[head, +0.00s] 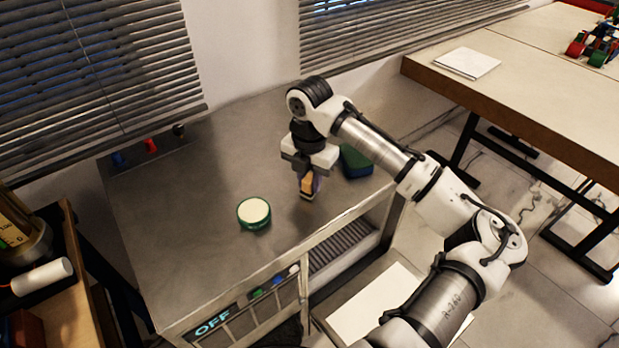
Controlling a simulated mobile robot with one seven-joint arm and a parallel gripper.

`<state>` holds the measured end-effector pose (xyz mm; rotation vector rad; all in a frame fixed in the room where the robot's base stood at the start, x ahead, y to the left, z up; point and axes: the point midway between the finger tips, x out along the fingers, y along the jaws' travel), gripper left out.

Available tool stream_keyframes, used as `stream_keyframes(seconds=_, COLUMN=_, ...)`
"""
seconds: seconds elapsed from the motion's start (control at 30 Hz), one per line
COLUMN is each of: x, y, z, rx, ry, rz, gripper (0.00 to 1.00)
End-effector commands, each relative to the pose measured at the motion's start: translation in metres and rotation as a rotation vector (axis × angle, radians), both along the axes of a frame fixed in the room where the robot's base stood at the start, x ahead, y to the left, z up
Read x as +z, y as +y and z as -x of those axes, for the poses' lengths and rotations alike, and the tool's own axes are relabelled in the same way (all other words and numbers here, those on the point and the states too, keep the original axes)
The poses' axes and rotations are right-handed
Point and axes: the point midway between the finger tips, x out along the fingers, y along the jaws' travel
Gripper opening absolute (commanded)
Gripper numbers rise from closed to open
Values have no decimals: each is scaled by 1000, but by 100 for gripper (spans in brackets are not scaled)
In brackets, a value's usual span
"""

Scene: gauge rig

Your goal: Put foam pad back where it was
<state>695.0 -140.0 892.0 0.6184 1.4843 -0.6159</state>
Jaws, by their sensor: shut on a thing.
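My gripper (308,190) points down over the right part of the grey metal bench (190,235). It is shut on a small orange-yellow and purple block (307,184), which may be the foam pad; the picture does not settle this. The block is close to the bench top, and I cannot tell whether it touches. A round green piece with a cream top (254,213) lies on the bench to the left of my gripper. A dark green and blue block (356,162) sits behind and to the right, partly hidden by my arm.
Blue, red and black knobs (151,145) stand at the bench's back left. A wooden table (540,70) at the right holds a white pad (467,62). The bench's left and middle top is mostly clear.

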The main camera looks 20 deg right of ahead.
Motion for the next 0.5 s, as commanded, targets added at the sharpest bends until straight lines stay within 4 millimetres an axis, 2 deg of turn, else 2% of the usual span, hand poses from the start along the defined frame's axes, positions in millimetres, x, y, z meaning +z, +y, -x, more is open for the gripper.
stream_keyframes(seconds=0.17, x=-4, y=0, z=0, rx=0, ry=0, rz=-1, gripper=5)
stream_keyframes(seconds=0.2, x=-4, y=0, z=0, rx=0, ry=-1, rz=-1, gripper=26)
stream_keyframes(seconds=0.3, x=-3, y=0, z=0, rx=0, ry=0, rz=0, gripper=39)
stream_keyframes(seconds=0.37, x=-3, y=0, z=0, rx=0, ry=0, rz=0, gripper=45)
stream_keyframes(seconds=0.5, x=-3, y=0, z=0, rx=0, ry=0, rz=0, gripper=45)
